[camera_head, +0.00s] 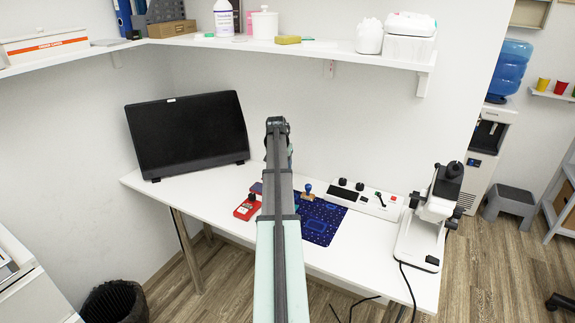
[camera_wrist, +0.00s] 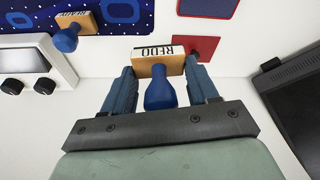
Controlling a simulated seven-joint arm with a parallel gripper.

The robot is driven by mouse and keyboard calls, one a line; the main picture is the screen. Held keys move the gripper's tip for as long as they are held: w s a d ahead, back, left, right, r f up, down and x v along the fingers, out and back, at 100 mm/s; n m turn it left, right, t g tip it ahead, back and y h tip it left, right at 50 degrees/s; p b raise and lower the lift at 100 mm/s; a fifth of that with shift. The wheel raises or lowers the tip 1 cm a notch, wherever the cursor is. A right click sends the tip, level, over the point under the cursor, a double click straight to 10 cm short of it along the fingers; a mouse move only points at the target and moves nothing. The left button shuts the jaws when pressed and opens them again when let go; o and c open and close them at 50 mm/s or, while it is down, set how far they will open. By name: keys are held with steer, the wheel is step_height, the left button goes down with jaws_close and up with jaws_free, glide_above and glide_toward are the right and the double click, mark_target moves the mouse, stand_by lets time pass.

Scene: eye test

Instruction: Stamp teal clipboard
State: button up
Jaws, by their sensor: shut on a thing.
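My gripper (camera_wrist: 160,80) is shut on a stamp with a blue handle and a wooden block (camera_wrist: 146,70). Its white label reads REDO upside down. The handle points toward the wrist and the block is between the fingers. My arm hides the gripper in the head view. I see no teal clipboard in either view.
A red item (camera_head: 246,209) lies left of my arm. A white control box (camera_head: 366,196) and a microscope (camera_head: 437,205) stand to the right. A black monitor (camera_head: 188,133) stands at the left. The white desk (camera_head: 205,188) is bare in front of the monitor.

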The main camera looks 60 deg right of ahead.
steer(key=shift+n, duration=0.5)
steer(key=w+a, duration=0.1)
steer(key=w, duration=0.1)
steer(key=w+a+f, duration=0.1)
steer(key=w, duration=0.2)
steer(key=w+a+f, duration=0.1)
steer(key=w+a, duration=0.1)
steer(key=shift+w, duration=0.2)
steer(key=shift+w+f, duration=0.25)
steer(key=shift+w, duration=0.05)
steer(key=shift+s+d+m, duration=0.15)
steer(key=shift+s+m, duration=0.05)
steer(key=shift+m, duration=1)
steer(key=shift+d, duration=0.1)
steer(key=shift+f, duration=0.15)
steer(key=shift+f, duration=2.3)
steer(key=shift+f, duration=0.55)
steer(key=shift+r, duration=0.1)
